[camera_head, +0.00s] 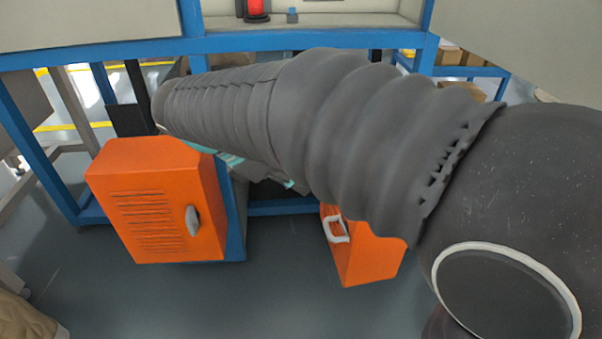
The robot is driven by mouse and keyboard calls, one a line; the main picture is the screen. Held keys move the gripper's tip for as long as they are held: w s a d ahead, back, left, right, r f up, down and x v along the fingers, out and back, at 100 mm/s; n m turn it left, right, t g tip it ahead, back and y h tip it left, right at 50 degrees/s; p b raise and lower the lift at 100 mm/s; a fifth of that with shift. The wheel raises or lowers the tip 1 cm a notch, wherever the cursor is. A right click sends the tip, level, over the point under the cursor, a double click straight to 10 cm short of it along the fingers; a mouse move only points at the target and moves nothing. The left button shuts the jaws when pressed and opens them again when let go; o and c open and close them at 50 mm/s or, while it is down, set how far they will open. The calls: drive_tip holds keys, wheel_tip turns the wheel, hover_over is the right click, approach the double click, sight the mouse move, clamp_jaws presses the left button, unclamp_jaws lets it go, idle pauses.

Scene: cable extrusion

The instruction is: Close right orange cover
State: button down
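The right orange cover (372,258) is low in the middle of the head view, below my arm. It stands at an angle to the blue frame, with a pale handle (338,229) near its left edge. My arm hides its upper part, so I cannot tell how far open it is. The left orange cover (150,215) has slotted vents and a grey handle (192,220) at its right side. My grey ribbed arm crosses from the right edge to the upper left. I cannot see my gripper beyond its far end.
A blue frame (310,42) with a pale shelf stands behind my arm, holding a red object (256,9). Teal parts (232,160) show beneath my arm. Boxes (462,58) stand at the back right. The grey floor (285,300) in front of the covers is clear.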

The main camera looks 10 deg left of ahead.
drive_tip(key=w+d+f+b, duration=0.2)
drive_tip(key=w+d+f, duration=0.1)
drive_tip(key=d, duration=0.5)
drive_tip(key=shift+w+f, duration=0.25)
drive_tip(key=shift+f, duration=0.55)
